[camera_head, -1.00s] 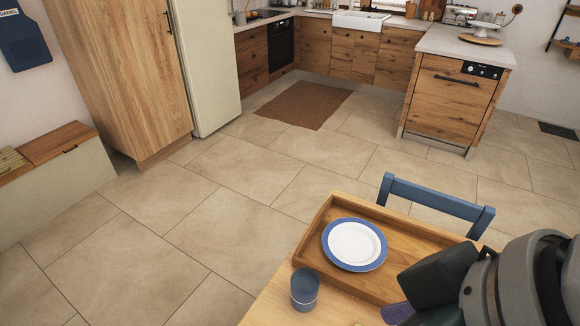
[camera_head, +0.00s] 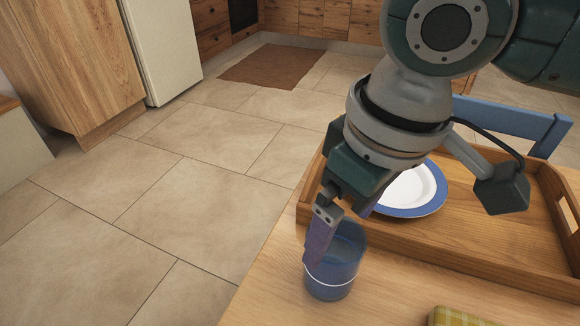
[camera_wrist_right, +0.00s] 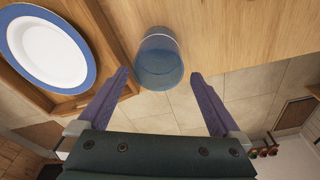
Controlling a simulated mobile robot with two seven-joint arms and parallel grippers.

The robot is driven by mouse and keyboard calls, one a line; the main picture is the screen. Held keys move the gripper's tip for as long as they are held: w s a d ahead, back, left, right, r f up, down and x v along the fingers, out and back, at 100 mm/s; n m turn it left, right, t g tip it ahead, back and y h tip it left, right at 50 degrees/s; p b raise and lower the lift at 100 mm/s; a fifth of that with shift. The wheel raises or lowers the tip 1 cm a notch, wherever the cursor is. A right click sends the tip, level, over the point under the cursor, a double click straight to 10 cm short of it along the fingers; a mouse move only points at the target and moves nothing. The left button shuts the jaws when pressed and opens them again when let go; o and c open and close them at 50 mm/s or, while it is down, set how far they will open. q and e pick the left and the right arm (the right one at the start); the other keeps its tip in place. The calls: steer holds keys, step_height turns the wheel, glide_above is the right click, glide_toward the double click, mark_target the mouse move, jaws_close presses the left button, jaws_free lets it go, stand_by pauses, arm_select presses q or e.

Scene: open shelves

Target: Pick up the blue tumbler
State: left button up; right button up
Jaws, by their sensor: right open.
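The blue tumbler (camera_head: 334,270) stands upright on the wooden table, just outside the tray's left end. It is blue and see-through, with a pale line around it. My right gripper (camera_head: 328,235) is at the tumbler, with one purple finger in front of its left side in the head view. The other finger is mostly hidden. In the right wrist view the right gripper (camera_wrist_right: 160,95) is open, and the tumbler (camera_wrist_right: 159,62) shows ahead of the gap between the fingers, not gripped. My left gripper is not in view.
A wooden tray (camera_head: 440,250) holds a white plate with a blue rim (camera_head: 415,190). A yellow-green checked item (camera_head: 455,317) lies at the table's front. A blue chair (camera_head: 510,118) stands behind the table. The table edge is close to the tumbler's left.

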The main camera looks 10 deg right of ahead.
mark_target(328, 260)
step_height(328, 260, down, 4)
steer(key=shift+w+a+r+b, duration=0.1)
steer(key=shift+a+b, duration=0.05)
steer(key=shift+b, duration=0.35)
steer(key=f, duration=0.1)
steer(key=f+b, duration=0.1)
steer(key=f, duration=0.1)
steer(key=w+f+b, duration=0.1)
steer(key=f, duration=0.1)
steer(key=shift+f, duration=0.25)
steer(key=c, duration=1)
steer(key=shift+a, duration=0.1)
steer(key=c, duration=0.4)
